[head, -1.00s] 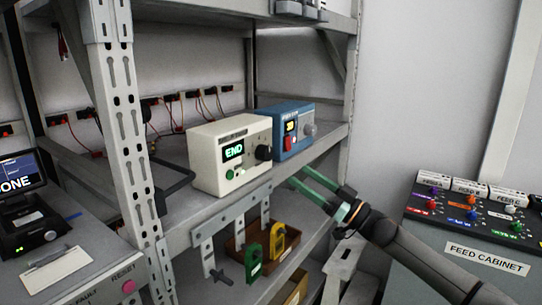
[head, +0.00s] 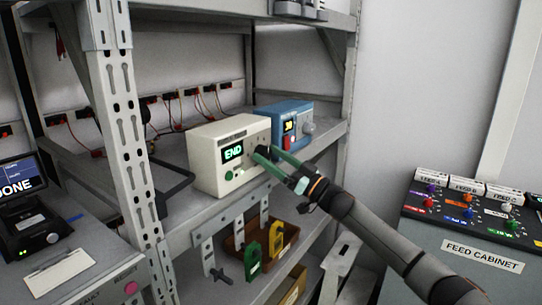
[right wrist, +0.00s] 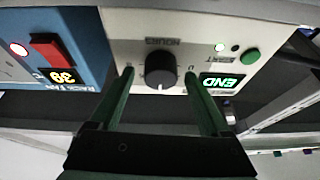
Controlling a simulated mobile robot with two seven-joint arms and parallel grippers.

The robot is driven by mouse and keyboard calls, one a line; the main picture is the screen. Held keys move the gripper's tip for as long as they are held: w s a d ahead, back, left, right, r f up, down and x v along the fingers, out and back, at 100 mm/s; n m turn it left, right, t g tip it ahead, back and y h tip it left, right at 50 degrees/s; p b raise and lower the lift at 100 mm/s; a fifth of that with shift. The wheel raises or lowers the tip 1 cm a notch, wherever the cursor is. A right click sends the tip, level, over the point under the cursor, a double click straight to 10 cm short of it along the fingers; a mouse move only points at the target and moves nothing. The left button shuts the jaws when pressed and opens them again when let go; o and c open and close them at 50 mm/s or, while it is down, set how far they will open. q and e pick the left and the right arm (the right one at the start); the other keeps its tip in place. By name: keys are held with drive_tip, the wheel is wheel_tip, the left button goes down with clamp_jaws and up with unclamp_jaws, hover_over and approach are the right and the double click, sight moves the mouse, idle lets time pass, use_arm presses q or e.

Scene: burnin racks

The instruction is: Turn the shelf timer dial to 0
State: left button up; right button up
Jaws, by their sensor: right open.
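The shelf timer is a cream box (head: 208,163) on the rack's middle shelf, with a green display reading END. Its black dial (right wrist: 161,70) has a white mark and shows in the right wrist view under the word HOURS. My right gripper (head: 268,153) is open at the timer's front. In the right wrist view its two green fingers (right wrist: 160,85) stand on either side of the dial, with gaps between fingers and dial. In the head view the fingers mostly hide the dial. My left gripper is not in view.
A blue box (head: 287,125) with a red switch and a display stands right beside the timer. A feed cabinet (head: 480,225) stands at the right, and a rack post (head: 122,130) rises left of the timer.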

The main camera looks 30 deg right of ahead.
drive_tip(key=shift+c, duration=0.2)
clamp_jaws()
idle(0.6)
